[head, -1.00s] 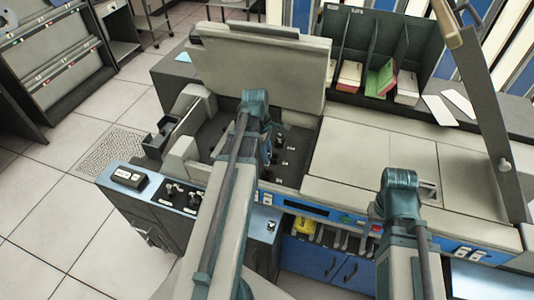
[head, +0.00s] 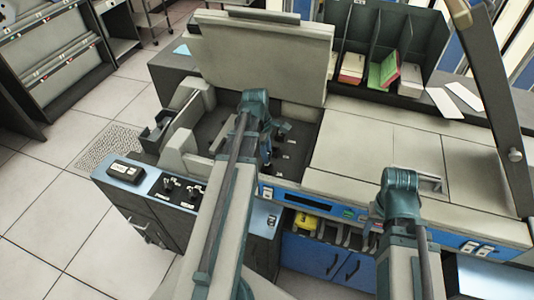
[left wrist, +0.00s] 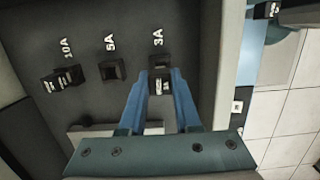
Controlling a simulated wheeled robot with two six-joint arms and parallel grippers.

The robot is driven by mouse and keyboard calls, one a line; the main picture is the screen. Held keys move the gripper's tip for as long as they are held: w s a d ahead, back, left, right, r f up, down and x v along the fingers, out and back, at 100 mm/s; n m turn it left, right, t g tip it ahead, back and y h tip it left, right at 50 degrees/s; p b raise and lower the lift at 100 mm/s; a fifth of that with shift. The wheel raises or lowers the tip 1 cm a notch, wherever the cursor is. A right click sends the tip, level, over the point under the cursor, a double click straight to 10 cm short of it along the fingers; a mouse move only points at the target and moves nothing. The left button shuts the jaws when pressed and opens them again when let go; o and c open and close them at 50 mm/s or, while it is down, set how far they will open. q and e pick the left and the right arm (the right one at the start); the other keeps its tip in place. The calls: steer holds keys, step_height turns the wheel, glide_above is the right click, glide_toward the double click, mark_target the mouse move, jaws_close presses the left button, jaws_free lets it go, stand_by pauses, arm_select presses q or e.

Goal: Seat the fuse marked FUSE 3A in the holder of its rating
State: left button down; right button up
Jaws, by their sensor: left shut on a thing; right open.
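My left gripper (head: 266,150) is over the dark open bay of the machine. In the left wrist view its blue fingers (left wrist: 160,98) are shut on a small black fuse (left wrist: 160,85) with a white label, too small to read fully. The fuse is at the holder marked 3A (left wrist: 158,62) and partly covers it; I cannot tell how deep it sits. The 5A holder (left wrist: 112,70) beside it looks empty. A black block with a white label (left wrist: 63,78) is at the 10A place. My right gripper (head: 374,228) is low before the machine's front, mostly hidden by its arm.
A raised grey lid (head: 262,50) stands behind the bay. Flat covers (head: 380,150) lie to its right. A dark rack (head: 385,45) with card stacks is at the back. A bay wall (left wrist: 208,60) stands close to the right of the left gripper.

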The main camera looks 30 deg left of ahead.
arm_select(q)
steer(key=shift+f+b, duration=1.55)
steer(key=shift+f, duration=0.1)
steer(key=c, duration=0.5)
jaws_free()
steer(key=shift+c, duration=0.2)
steer(key=shift+r, duration=0.15)
step_height(320, 180, up, 13)
steer(key=a+p, duration=0.2)
steer(key=p, duration=1.1)
steer(key=shift+s+r+p, duration=0.2)
steer(key=shift+s+p, duration=0.05)
steer(key=shift+p, duration=0.15)
